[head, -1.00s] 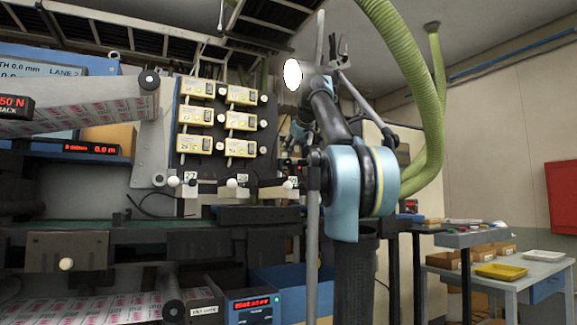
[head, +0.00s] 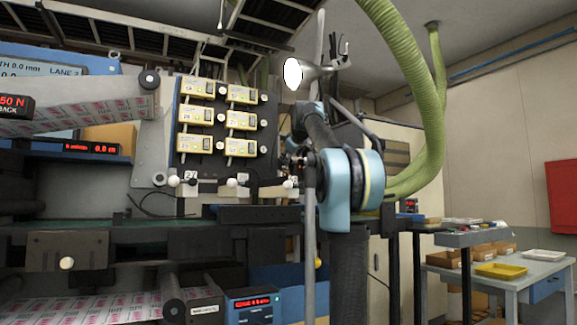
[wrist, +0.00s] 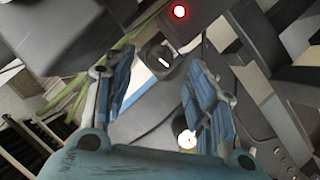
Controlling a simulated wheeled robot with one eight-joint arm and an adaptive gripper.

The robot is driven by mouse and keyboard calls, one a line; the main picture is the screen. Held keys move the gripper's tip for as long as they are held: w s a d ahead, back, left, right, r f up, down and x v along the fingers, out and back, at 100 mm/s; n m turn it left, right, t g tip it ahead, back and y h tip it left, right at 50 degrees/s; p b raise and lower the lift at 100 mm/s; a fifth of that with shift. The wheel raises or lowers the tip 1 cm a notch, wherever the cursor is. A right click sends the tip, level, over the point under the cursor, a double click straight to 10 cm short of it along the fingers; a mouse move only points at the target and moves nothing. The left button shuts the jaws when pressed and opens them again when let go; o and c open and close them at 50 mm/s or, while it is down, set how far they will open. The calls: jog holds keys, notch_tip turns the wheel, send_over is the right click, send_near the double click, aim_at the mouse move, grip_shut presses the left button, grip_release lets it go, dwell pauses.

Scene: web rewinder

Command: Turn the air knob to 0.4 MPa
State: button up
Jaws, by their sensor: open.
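In the wrist view, my gripper (wrist: 160,74) is open, with its two blue padded fingers apart and nothing held between them. A dark round knob with a short white mark (wrist: 160,57) shows beyond and between the fingertips; it looks like the air knob, but I cannot be sure. I cannot tell any contact between fingers and knob. No pressure reading can be made out. In the head view my arm hides the gripper and this knob.
A lit red lamp (wrist: 179,11) is above the knob in the wrist view. In the head view, a panel of yellow modules (head: 242,120) stands left of my arm. A green hose (head: 430,110) hangs right of it. A side table (head: 490,282) with trays stands at right.

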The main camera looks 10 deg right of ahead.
jog(key=x, duration=0.5)
jog(key=shift+w+f, duration=0.15)
jog(key=shift+w, duration=0.1)
jog(key=c, duration=1.1)
